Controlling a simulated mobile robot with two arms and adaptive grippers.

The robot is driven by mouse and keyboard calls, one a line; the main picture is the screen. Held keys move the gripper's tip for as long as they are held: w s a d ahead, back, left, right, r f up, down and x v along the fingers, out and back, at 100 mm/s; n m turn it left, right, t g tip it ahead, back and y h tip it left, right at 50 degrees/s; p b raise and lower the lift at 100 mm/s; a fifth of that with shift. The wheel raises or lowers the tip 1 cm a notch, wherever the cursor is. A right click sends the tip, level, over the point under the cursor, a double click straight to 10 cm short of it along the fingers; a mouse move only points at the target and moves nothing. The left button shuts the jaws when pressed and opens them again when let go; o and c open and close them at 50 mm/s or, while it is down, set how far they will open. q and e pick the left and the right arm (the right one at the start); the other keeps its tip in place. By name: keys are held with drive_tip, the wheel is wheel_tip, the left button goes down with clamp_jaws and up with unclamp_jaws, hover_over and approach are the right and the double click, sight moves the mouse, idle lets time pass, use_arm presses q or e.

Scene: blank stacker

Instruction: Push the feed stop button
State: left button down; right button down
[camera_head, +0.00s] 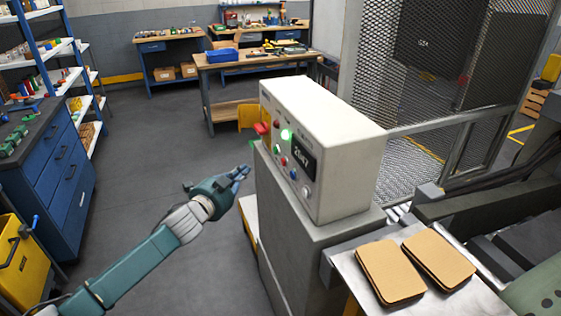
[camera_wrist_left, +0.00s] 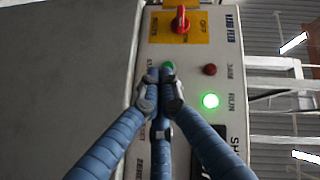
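A white control box (camera_head: 335,140) stands on a grey pedestal, its button panel facing my left arm. The panel carries a lit green lamp (camera_head: 286,134), small coloured buttons and a dark display (camera_head: 302,160).
Two brown boards (camera_head: 388,272) lie on a metal tray right of the pedestal. A mesh cage (camera_head: 425,80) stands behind the box. A blue drawer cabinet (camera_head: 60,170) and a yellow bin (camera_head: 20,262) are at the left. The floor between is clear.

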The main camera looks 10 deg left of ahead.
sight(284, 162)
use_arm(q)
drive_tip(key=w+d+b, duration=0.2)
drive_tip(key=w+d, duration=0.3)
drive_tip(key=d, duration=0.2)
drive_tip(key=shift+d, duration=0.15)
idle(0.4)
drive_tip(key=shift+d, duration=0.15)
idle(1.3)
drive_tip(key=shift+w+d, duration=0.45)
drive_tip(key=shift+d, duration=0.15)
idle(0.8)
drive_tip(key=shift+s+a, duration=0.55)
drive_tip(key=shift+a, duration=0.15)
